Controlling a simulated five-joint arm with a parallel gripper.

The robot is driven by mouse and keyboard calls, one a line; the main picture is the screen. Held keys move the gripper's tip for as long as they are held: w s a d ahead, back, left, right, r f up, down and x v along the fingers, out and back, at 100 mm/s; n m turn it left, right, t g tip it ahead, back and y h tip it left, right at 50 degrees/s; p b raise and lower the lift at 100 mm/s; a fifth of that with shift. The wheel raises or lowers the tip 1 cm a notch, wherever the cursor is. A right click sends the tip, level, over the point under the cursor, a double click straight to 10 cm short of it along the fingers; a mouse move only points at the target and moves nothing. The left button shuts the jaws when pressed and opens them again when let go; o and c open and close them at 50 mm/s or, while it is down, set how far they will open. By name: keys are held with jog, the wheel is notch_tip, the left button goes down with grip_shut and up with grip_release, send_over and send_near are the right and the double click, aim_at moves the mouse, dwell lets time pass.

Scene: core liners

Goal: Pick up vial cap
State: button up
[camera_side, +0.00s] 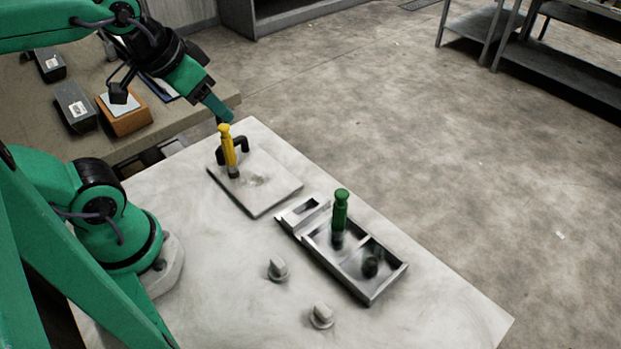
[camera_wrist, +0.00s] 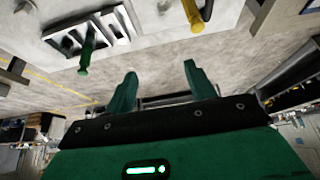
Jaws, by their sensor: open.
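Two small pale grey knob-like pieces that look like caps, one (camera_side: 278,269) nearer the tray and one (camera_side: 321,316) nearer the front, sit apart on the white table. A pale piece at the top edge of the wrist view (camera_wrist: 163,6) may be one of them. My gripper (camera_side: 218,110) is high at the back left, just above and behind a yellow tube (camera_side: 227,147). In the wrist view its two green fingers (camera_wrist: 158,72) are spread with nothing between them. The yellow tube (camera_wrist: 196,19) lies beyond the right finger there.
The yellow tube stands upright on a pale plate (camera_side: 270,191) beside a black handle (camera_side: 241,144). The front of the white table is mostly clear.

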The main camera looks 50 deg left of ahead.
jog(key=g, duration=0.6)
send_over(323, 309)
notch_tip(323, 309, down, 16)
jog(key=shift+a+f, duration=0.1)
jog(key=shift+f, duration=1.2)
jog(key=shift+f, duration=0.1)
jog(key=shift+f, duration=2.5)
